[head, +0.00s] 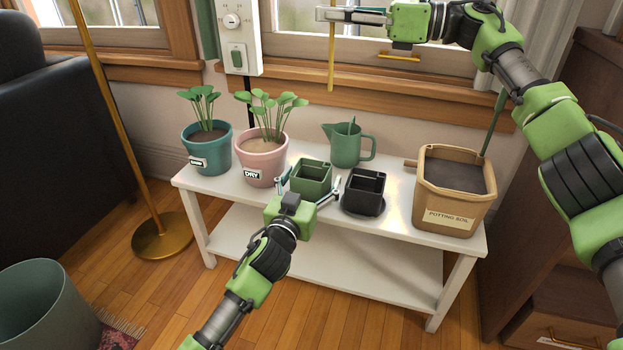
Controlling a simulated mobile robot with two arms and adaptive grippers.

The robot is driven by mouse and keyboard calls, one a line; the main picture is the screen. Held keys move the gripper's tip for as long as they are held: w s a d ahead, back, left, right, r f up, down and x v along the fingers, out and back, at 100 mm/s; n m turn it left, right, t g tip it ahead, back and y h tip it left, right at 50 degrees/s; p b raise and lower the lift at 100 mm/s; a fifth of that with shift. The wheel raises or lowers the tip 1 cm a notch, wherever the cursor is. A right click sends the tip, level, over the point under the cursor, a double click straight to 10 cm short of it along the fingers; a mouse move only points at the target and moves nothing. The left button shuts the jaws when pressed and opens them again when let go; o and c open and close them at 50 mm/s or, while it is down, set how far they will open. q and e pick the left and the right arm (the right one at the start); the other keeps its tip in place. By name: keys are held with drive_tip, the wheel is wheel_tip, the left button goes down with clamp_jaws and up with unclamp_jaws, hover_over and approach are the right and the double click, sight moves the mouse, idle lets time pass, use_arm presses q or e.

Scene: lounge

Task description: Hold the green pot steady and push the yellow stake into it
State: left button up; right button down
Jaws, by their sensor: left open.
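The green pot (311,181) is a small square pot near the front middle of the white bench. My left gripper (308,187) is open, with one finger on each side of the pot; I cannot tell if either finger touches it. The yellow stake (332,62) is a thin upright rod high above the bench, in front of the window. My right gripper (326,15) is shut on the stake near its upper visible part. The stake's lower end hangs free, well above the pot. The stake's top is cut off by the picture edge.
A black square pot (364,190) stands close right of the green pot. A green watering jug (346,148) is behind. A pink planter (261,161) and a teal planter (206,148) stand left; a potting soil bin (452,195) stands right on the white bench (400,226).

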use_arm(q)
drive_tip(key=shift+c, duration=0.4)
drive_tip(key=c, duration=1.2)
drive_tip(key=shift+o, duration=0.2)
